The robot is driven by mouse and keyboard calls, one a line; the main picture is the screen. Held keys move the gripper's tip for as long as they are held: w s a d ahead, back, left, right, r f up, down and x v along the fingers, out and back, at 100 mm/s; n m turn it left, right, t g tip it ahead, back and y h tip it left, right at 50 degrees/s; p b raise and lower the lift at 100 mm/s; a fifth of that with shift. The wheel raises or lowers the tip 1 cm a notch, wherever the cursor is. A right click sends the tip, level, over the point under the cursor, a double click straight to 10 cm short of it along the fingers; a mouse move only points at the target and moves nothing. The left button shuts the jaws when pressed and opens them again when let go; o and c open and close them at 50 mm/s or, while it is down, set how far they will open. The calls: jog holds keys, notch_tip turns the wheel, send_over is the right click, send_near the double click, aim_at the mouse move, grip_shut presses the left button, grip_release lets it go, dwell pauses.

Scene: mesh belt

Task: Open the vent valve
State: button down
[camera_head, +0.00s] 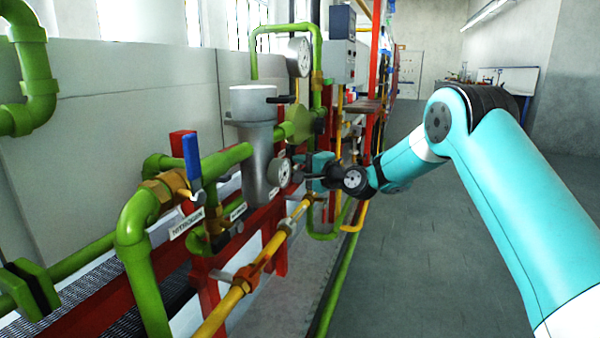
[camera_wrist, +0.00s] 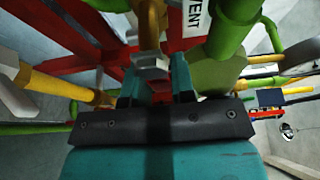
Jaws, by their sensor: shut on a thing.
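The vent valve shows in the wrist view by its brass body (camera_wrist: 151,28), beside a white "VENT" label (camera_wrist: 194,16). A grey metal piece and a red handle (camera_wrist: 160,88) extend from the valve towards my gripper (camera_wrist: 157,82). My gripper's two teal fingers are shut on the red handle, one on each side. The far end of the handle is hidden by the dark gripper body. In the head view my gripper (camera_head: 312,180) is at the pipe rack, right of a grey cylinder with a gauge. The valve cannot be made out there.
A blue-handled valve (camera_head: 192,156) with a "NITROGEN" label (camera_head: 187,222) stands at the left. The grey cylinder (camera_head: 257,150), green pipes (camera_head: 133,230) and a yellow pipe (camera_head: 270,250) crowd around my gripper. The floor (camera_head: 430,270) at the right is clear.

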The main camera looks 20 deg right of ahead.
dwell(0.4)
jog(key=c, duration=1)
grip_release()
jog(key=shift+o, duration=0.2)
jog(key=b+v, duration=0.2)
jog(key=v, duration=1.5)
jog(key=shift+s, duration=0.15)
